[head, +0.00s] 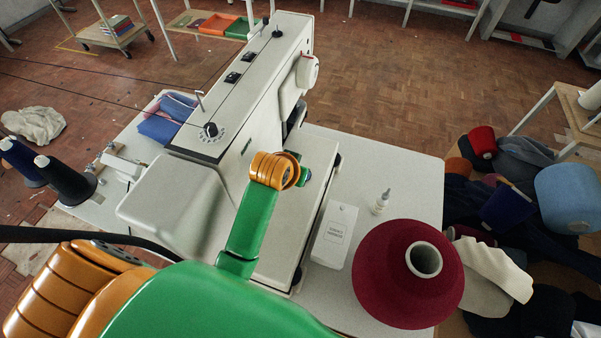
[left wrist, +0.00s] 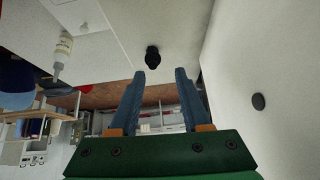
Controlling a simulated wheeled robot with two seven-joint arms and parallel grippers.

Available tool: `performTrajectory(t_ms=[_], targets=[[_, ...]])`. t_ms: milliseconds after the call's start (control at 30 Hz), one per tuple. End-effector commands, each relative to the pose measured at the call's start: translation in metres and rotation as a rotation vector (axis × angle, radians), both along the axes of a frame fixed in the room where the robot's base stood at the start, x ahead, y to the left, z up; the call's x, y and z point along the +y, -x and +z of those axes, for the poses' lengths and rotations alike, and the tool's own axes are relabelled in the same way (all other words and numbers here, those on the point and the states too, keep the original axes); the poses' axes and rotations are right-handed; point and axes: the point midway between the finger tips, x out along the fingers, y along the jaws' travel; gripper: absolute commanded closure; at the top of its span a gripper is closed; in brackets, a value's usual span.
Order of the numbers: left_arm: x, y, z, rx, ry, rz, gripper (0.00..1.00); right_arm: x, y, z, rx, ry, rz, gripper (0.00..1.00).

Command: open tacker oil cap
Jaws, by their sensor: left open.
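The tacker (head: 240,80) is a large white machine on a pale table. My left arm reaches across its front, and my left gripper is mostly hidden behind the orange wrist in the head view. In the left wrist view my left gripper (left wrist: 160,72) is open, its two blue fingers apart with nothing between them. A small black knob (left wrist: 152,57) shows just beyond the fingertips, apart from them as far as I can tell. A flat dark disc (left wrist: 258,102) sits on a pale surface right of the fingers. I cannot tell which part is the oil cap. My right gripper is not in view.
Dark spools (head: 62,180) stand at left. Piled cloth and cones lie beyond the right edge.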

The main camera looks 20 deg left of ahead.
Motion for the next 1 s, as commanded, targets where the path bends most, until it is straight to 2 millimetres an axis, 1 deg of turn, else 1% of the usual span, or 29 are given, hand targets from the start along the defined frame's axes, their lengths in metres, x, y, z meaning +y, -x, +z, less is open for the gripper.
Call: performTrajectory(t_ms=[33, 100, 167, 200, 267, 433, 533, 633, 867, 967, 1000], targets=[[-0.003, -0.006, 0.014, 0.055, 0.017, 0.014, 0.53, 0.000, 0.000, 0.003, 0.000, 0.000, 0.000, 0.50], [-0.007, -0.005, 0.026, 0.139, 0.035, 0.028, 0.53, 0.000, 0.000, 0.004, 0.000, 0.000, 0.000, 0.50], [-0.009, -0.004, 0.031, 0.185, 0.044, 0.033, 0.53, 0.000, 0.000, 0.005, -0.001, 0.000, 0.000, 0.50], [-0.010, -0.003, 0.030, 0.205, 0.047, 0.036, 0.53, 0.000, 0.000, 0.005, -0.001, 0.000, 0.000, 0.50], [-0.010, -0.005, 0.023, 0.218, 0.047, 0.037, 0.53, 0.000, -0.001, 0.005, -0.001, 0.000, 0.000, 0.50], [-0.009, -0.018, -0.012, 0.218, 0.046, 0.037, 0.53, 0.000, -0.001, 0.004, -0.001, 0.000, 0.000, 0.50], [-0.008, -0.025, -0.023, 0.215, 0.046, 0.037, 0.53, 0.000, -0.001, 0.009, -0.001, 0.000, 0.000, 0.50], [-0.008, -0.027, -0.031, 0.214, 0.046, 0.037, 0.53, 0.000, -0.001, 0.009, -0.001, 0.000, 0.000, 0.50], [-0.008, -0.028, -0.033, 0.210, 0.047, 0.036, 0.53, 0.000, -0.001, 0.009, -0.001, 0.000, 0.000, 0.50], [-0.008, -0.028, -0.033, 0.210, 0.047, 0.036, 0.77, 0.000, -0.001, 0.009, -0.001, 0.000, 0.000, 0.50], [-0.008, -0.028, -0.033, 0.210, 0.047, 0.036, 0.88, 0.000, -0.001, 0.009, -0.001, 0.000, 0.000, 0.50]])
